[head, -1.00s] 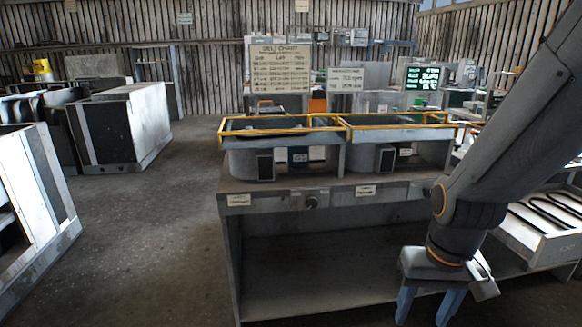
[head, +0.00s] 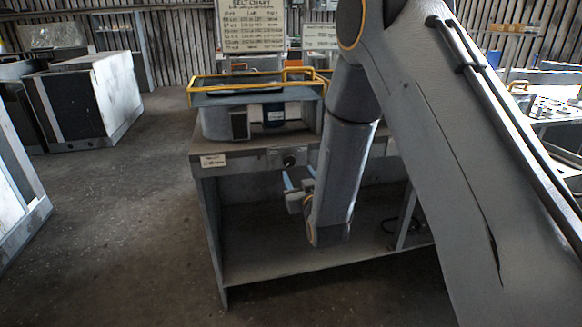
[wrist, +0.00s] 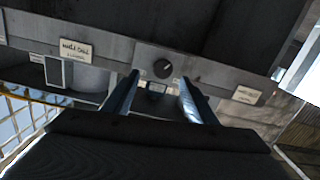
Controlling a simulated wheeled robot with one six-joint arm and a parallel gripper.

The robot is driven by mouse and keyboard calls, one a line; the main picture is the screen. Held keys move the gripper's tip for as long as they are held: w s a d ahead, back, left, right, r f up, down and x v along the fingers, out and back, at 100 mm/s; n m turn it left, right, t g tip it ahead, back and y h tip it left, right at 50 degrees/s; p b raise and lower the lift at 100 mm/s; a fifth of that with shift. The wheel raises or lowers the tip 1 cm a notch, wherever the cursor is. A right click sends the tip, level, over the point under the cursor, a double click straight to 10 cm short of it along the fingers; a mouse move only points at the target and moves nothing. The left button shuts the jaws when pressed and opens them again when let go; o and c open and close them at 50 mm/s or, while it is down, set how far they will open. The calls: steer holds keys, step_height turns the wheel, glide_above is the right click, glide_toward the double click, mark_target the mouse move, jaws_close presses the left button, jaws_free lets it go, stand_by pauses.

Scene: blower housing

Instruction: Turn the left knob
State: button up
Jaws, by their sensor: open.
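The left knob (head: 289,160) is a small dark round knob on the bench's grey front rail, below the left blower housing (head: 258,115). In the wrist view the knob (wrist: 162,68) shows between and just beyond my fingertips, with a slot or pointer mark slanting across its face. My gripper (head: 299,177) is open and empty, in front of the rail and a little below the knob in the head view. Its two bluish fingers also show in the wrist view (wrist: 160,78), spread on either side of the knob. I see no contact with the knob.
A small label plate (head: 213,160) is left of the knob on the rail. A yellow guard rail (head: 230,77) runs around the housing top. The bench's lower shelf (head: 270,250) is mostly clear. My arm hides the bench's right part. Open floor lies left.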

mark_target(290, 161)
steer(key=shift+t, duration=0.3)
steer(key=x, duration=0.8)
steer(key=shift+a+r+p, duration=0.15)
steer(key=shift+a+p, duration=0.15)
steer(key=shift+a, duration=0.1)
steer(key=shift+c, duration=0.3)
